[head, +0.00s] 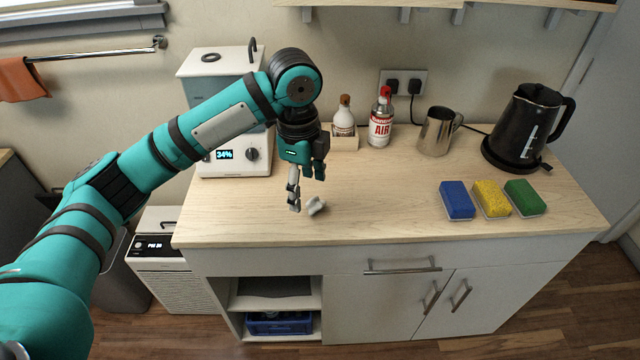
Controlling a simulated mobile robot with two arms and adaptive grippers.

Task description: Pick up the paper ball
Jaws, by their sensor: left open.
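A small crumpled white paper ball (316,206) lies on the light wooden countertop (390,215), left of the middle and near the front. My left gripper (305,192) points down over the counter, just above and behind the paper ball as seen in the head view. It is open, with one finger close to the left side of the ball. I cannot tell whether that finger touches the ball. Nothing shows between the fingers. My right gripper is not in the head view.
A white grinder-like machine (234,160) stands at the left, behind my arm. Bottles (380,120), a steel pitcher (437,132) and a black kettle (524,125) stand along the back. Blue (457,200), yellow (491,198) and green (524,197) sponges lie at the right. The middle counter is clear.

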